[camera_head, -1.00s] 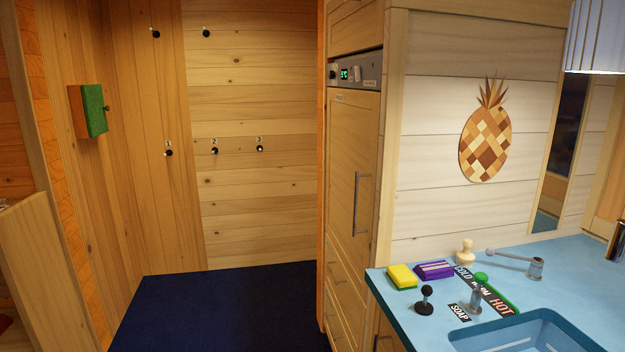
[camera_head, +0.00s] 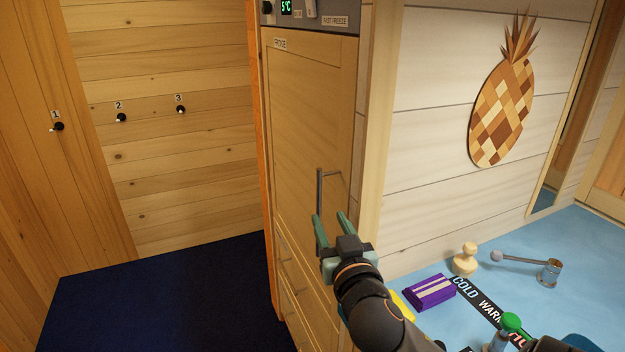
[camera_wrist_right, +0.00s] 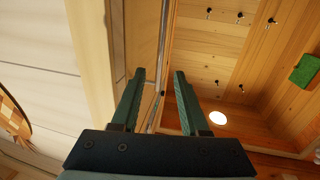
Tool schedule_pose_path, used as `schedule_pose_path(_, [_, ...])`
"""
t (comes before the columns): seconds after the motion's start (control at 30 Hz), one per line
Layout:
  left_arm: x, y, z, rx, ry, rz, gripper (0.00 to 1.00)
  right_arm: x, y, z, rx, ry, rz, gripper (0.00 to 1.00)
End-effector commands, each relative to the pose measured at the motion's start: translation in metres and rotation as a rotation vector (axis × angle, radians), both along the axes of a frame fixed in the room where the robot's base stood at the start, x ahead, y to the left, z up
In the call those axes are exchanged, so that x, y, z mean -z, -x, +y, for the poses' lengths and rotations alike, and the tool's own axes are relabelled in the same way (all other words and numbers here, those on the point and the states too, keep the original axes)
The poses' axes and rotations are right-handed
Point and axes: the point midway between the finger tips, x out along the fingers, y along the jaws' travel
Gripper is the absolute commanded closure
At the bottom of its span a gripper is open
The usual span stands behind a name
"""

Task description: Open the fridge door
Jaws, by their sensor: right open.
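The fridge door (camera_head: 305,110) is a tall pale wood panel with a "FRIDGE" label at its top. It looks shut. Its upright metal handle (camera_head: 320,190) is on the door's right side, and its lower part is partly hidden by my gripper. My right gripper (camera_head: 330,217) is open with green fingers, right at the handle's lower part. In the right wrist view its fingers (camera_wrist_right: 158,75) are spread, with a thin greyish upright strip between them that looks like the handle. I cannot tell whether they touch it. My left gripper is not in view.
A control panel (camera_head: 312,12) reading 5°C sits above the door, and drawers (camera_head: 296,290) lie below it. Dark blue floor (camera_head: 160,305) at the left is clear.

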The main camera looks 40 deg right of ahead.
Motion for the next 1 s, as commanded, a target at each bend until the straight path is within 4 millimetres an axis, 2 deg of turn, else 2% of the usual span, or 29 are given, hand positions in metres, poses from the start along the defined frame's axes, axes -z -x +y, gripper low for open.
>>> schedule_pose_path(0.17, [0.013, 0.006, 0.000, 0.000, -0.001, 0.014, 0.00, -0.002, -0.008, -0.006, 0.007, 0.000, -0.015, 0.55])
schedule_pose_path(0.3, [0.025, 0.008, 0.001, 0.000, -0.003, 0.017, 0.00, -0.001, -0.023, -0.015, 0.009, 0.002, -0.015, 0.55])
schedule_pose_path(0.33, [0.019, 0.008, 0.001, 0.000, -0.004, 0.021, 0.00, -0.006, -0.029, -0.018, 0.008, 0.004, -0.011, 0.55])
schedule_pose_path(0.7, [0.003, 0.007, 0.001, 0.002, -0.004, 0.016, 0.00, -0.005, -0.087, -0.050, 0.006, 0.000, -0.008, 0.55])
schedule_pose_path(1.0, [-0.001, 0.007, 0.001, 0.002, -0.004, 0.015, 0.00, -0.002, -0.107, -0.061, 0.006, -0.001, -0.008, 0.55])
